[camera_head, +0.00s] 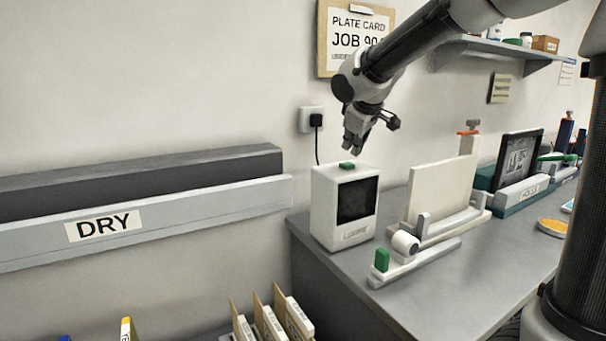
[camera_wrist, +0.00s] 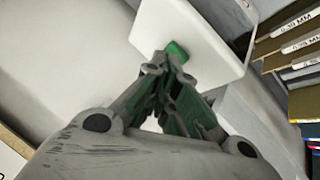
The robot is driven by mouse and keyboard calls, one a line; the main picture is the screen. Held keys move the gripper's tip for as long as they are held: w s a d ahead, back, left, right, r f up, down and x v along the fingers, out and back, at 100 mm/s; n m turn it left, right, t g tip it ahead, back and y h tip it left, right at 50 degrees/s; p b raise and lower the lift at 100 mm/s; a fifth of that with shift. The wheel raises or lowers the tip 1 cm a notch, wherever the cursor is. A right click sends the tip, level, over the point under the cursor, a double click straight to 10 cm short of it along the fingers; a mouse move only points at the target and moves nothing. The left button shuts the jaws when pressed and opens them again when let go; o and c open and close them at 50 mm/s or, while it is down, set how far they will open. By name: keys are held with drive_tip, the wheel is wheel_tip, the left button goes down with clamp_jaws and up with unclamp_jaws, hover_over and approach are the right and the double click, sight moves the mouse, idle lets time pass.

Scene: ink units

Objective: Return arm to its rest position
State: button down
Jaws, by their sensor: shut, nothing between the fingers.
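My gripper (camera_head: 353,148) is at the end of my arm, which reaches in from the upper right. It points down above a white box-shaped device (camera_head: 327,212) with a dark front panel and a green button (camera_head: 347,165) on top. In the wrist view, the fingers of my gripper (camera_wrist: 165,66) are together and empty. Their tips overlap the green button (camera_wrist: 176,49) on the white device (camera_wrist: 190,30) there. The head view shows a small gap between the tips and the button; exact contact is hard to judge.
The device stands at the left end of a grey bench (camera_head: 440,307). A pale upright plate (camera_head: 440,187) in a holder and a dark framed plate (camera_head: 517,157) stand to its right. A DRY rack (camera_head: 180,218) runs along the left wall. A shelf (camera_head: 500,52) hangs at upper right.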

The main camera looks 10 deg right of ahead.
drive_tip(key=shift+m+g, duration=0.5)
drive_tip(key=shift+g, duration=0.2)
drive_tip(key=s+f, duration=0.1)
drive_tip(key=s+d+f, duration=0.1)
drive_tip(key=s, duration=0.1)
drive_tip(key=s+d+f, duration=0.1)
drive_tip(key=shift+s, duration=0.15)
drive_tip(key=s+d+f+m+g, duration=0.1)
drive_tip(key=s+d, duration=0.5)
drive_tip(key=s, duration=0.8)
drive_tip(key=s+d+f+m+g, duration=0.1)
drive_tip(key=s+d+f+m, duration=0.2)
drive_tip(key=s, duration=1.2)
drive_tip(key=d+m, duration=0.3)
drive_tip(key=shift+d+m, duration=0.15)
drive_tip(key=shift+m, duration=0.15)
drive_tip(key=shift+f, duration=0.1)
